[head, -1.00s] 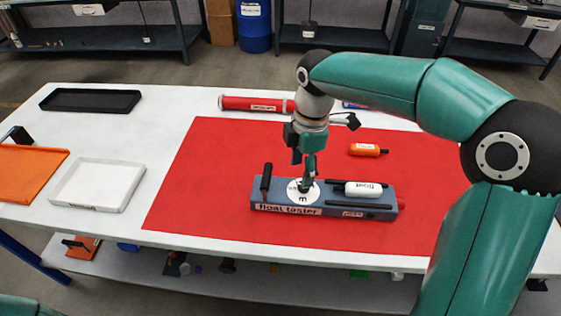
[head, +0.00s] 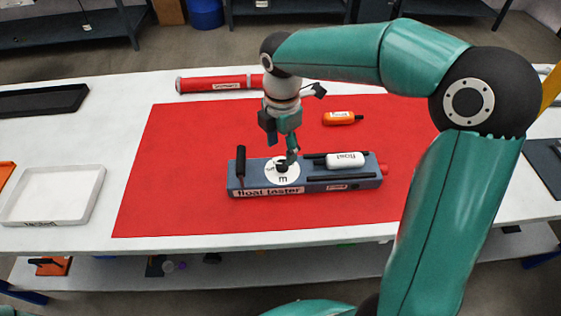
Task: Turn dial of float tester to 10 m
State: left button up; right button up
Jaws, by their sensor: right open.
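The blue-grey float tester (head: 308,186) lies on the red mat in the middle of the table. Its white round dial (head: 279,177) with a black centre is on the left part of its top, beside an upright black handle (head: 241,163). A white float (head: 345,160) lies on the right part of the tester. My right gripper (head: 291,160) points down at the dial's upper right side, open. Whether it touches the dial's knob I cannot tell. The dial's marks are too small to read fully. My left gripper is out of view.
An orange float (head: 342,118) and a red tube (head: 213,84) lie behind the tester. A white tray (head: 52,196) and a black tray (head: 40,101) are at the left. The red mat (head: 165,180) is clear left of the tester.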

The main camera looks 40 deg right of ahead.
aim_at(281, 163)
jog(key=shift+f, duration=2.65)
jog(key=shift+w, duration=0.1)
grip_shut()
